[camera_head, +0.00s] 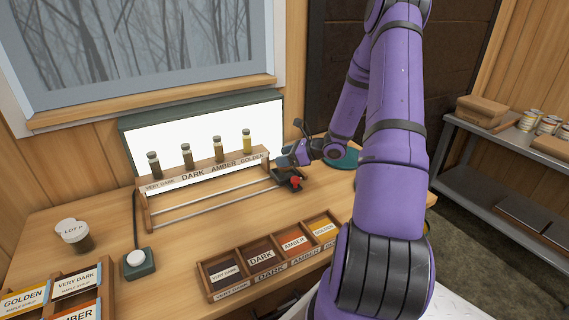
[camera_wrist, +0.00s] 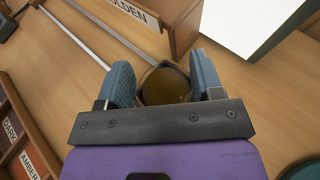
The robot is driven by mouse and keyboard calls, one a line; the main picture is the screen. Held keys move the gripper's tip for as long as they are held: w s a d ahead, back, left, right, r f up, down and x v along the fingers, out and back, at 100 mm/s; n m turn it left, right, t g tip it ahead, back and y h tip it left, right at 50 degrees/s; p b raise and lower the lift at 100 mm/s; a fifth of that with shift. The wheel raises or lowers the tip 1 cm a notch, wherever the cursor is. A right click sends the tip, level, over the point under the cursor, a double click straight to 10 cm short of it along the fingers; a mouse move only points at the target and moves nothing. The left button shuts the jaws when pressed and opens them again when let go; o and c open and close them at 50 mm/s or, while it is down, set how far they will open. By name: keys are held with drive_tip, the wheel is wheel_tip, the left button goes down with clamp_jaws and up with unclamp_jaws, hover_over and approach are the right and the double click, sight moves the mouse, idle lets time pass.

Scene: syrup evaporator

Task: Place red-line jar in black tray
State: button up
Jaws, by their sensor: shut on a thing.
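My gripper (camera_wrist: 164,72) is shut on a round jar (camera_wrist: 166,88) in the wrist view. The jar shows a brown, amber-tinted round face and sits between the two blue fingers. Its red line cannot be made out. In the head view my gripper (camera_head: 286,159) is low over the table, just right of the display rack's golden end. The jar is mostly hidden there. A small dark object (camera_head: 285,178) with a red part (camera_head: 296,182) lies just below the gripper; I cannot tell whether it is the black tray.
The wooden rack (camera_head: 205,172) holds several syrup jars before a bright panel (camera_head: 140,146). A labelled compartment box (camera_head: 224,289) stands at the front. Bare tabletop lies between the rack and the compartment box.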

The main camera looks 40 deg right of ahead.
drive_tip(key=shift+f, duration=1.35)
drive_tip(key=shift+f, duration=0.15)
drive_tip(key=o, duration=1.1)
